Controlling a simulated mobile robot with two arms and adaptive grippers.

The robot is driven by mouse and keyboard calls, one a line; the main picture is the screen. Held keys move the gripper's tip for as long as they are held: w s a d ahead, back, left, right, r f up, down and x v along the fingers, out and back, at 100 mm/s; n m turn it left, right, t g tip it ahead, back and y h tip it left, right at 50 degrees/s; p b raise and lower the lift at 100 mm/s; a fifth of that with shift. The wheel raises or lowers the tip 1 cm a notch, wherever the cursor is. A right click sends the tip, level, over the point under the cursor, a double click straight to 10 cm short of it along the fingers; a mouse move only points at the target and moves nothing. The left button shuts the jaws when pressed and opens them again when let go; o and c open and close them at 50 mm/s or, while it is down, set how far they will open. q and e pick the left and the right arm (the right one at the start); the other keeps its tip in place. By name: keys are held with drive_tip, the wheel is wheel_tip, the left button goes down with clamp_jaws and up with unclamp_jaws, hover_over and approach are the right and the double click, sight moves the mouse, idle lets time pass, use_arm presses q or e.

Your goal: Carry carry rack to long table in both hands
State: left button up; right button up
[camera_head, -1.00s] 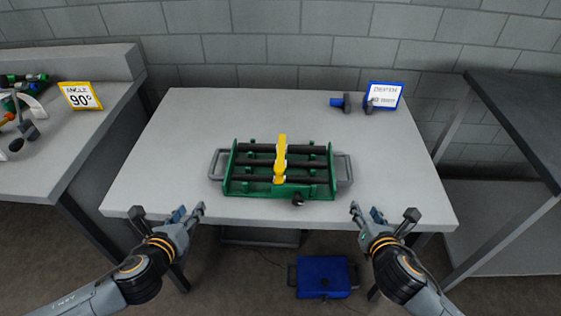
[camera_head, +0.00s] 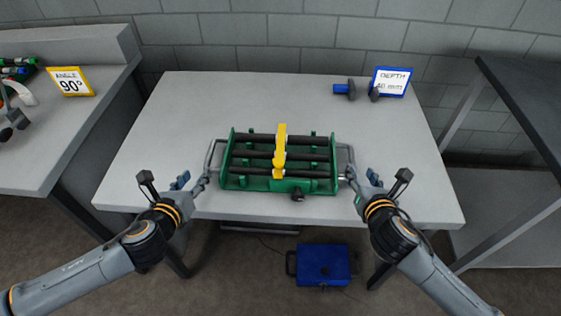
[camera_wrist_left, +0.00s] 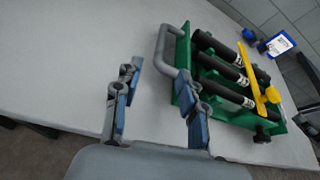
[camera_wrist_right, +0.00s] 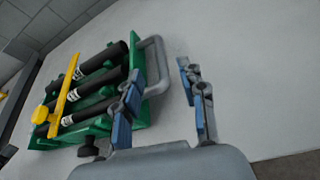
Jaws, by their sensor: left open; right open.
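The carry rack (camera_head: 258,184) is a green tray with several black bars, a yellow piece across the middle and a grey loop handle at each end. It sits on the table in front of me. My left gripper (camera_head: 202,180) is open beside its left handle (camera_wrist_left: 163,50). In the left wrist view that handle is just beyond the fingertips (camera_wrist_left: 157,85), not between them. My right gripper (camera_head: 354,180) is open beside the right handle (camera_wrist_right: 155,62). In the right wrist view the handle lies ahead of and near the left finger; I cannot tell whether it touches.
The light grey table (camera_head: 130,165) has a blue DEPTH sign (camera_head: 391,81) and a small blue-and-black item (camera_head: 346,89) at its back right. A bench with a yellow ANGLE 90° sign (camera_head: 72,81) stands left. A dark table (camera_head: 525,90) stands right. A blue case (camera_head: 324,265) lies below.

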sight(208, 158)
use_arm(q)
drive_tip(key=x, duration=1)
drive_tip(key=shift+w+f, duration=0.2)
drive_tip(key=shift+w, duration=0.1)
use_arm(e)
drive_tip(key=x, duration=1)
drive_tip(key=shift+w+f, duration=0.15)
drive_tip(key=shift+w, duration=0.15)
use_arm(q)
clamp_jaws()
use_arm(e)
clamp_jaws()
use_arm(q)
drive_tip(key=shift+w+r, duration=0.1)
drive_tip(key=shift+r, duration=0.25)
use_arm(e)
drive_tip(key=shift+w+r, duration=0.1)
drive_tip(key=shift+r, duration=0.2)
